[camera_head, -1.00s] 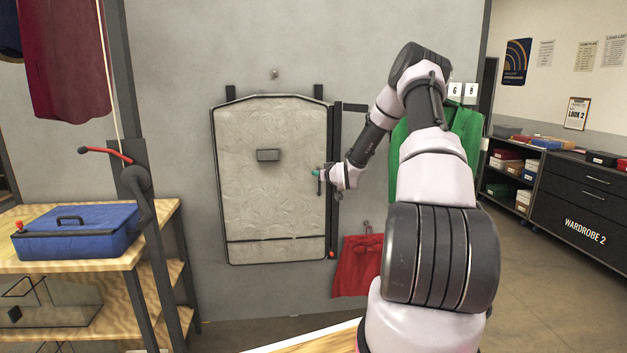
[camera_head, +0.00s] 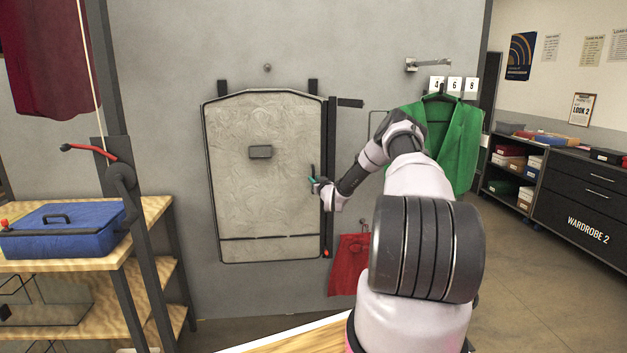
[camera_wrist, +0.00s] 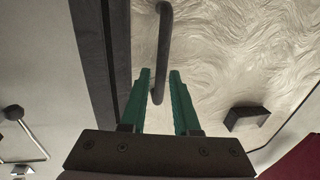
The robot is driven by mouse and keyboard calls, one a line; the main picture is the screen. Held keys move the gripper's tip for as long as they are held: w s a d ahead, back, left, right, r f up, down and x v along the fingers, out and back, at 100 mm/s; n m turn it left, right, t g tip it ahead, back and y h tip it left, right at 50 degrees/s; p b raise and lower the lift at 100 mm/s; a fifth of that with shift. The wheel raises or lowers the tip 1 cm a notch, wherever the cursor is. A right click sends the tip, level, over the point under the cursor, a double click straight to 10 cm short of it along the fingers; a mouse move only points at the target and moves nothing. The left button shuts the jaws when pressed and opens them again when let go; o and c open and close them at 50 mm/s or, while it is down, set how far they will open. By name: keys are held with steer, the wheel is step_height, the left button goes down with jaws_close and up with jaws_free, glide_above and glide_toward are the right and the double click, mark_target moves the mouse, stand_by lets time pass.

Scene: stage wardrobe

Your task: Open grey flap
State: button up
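The grey flap (camera_head: 265,195) is a pale, textured panel with a dark rim on the grey wall, and it looks closed. Its upright dark bar handle (camera_wrist: 164,50) is near the flap's right edge in the head view. My gripper (camera_wrist: 159,73) has green fingers and is at this handle. In the wrist view the fingers are apart, with the handle's lower end between them and a gap on each side. I cannot tell whether either finger touches the bar. In the head view my gripper (camera_head: 313,183) partly hides the handle.
A small dark block (camera_head: 260,152) sits on the flap's face. A red cloth (camera_head: 350,265) hangs low to its right, and a green vest (camera_head: 450,135) hangs behind my arm. A wooden shelf with a blue case (camera_head: 65,232) stands left. Floor shows at right.

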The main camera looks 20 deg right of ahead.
steer(key=shift+w+d, duration=0.1)
steer(key=shift+w, duration=1.05)
jaws_close()
stand_by(0.6)
